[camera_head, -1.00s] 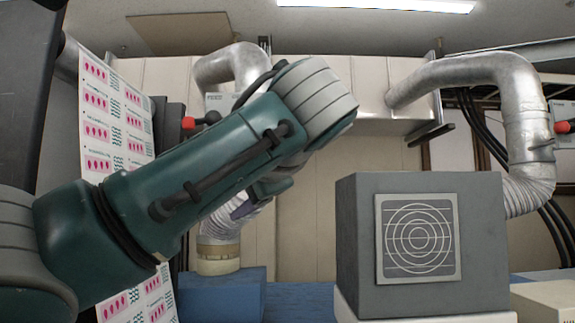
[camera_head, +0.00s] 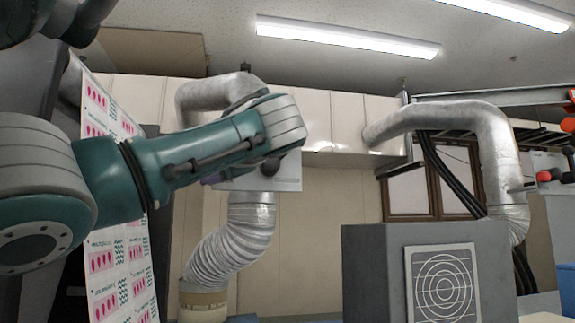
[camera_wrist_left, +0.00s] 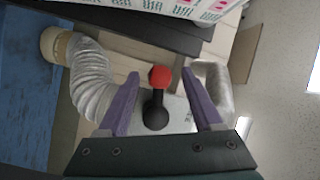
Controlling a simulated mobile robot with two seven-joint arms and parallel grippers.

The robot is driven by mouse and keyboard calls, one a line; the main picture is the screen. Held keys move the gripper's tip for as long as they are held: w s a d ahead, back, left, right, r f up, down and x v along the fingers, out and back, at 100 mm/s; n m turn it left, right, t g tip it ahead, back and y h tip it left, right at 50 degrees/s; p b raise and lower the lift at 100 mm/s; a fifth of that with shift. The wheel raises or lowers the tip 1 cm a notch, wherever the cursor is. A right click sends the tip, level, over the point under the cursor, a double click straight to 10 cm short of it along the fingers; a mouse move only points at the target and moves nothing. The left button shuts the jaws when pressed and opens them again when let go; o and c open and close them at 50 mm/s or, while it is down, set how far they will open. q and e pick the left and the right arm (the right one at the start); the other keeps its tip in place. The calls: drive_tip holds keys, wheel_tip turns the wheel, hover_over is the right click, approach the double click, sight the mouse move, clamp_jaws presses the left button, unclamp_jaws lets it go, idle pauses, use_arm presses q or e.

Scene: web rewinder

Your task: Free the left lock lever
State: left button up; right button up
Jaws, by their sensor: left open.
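The left lock lever (camera_wrist_left: 156,100) has a red knob and a black stem with a round black hub. In the left wrist view it shows between the two purple fingers of my left gripper (camera_wrist_left: 160,76). The fingers are open, one on each side of the knob. I cannot tell how deep the knob sits between them. A pale plate (camera_wrist_left: 178,113) is behind the lever. In the head view my left arm crosses in front of this plate (camera_head: 262,184) and hides the red knob and most of the gripper. My right gripper is not in view.
A printed web (camera_head: 108,280) runs down at the left. A silver duct (camera_head: 232,245) descends below the plate. A grey box with a round grille (camera_head: 375,265) stands at the right. Another red-knobbed lever (camera_head: 544,176) is at the far right.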

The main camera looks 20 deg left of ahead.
use_arm(q)
drive_tip(key=shift+x, duration=0.85)
clamp_jaws()
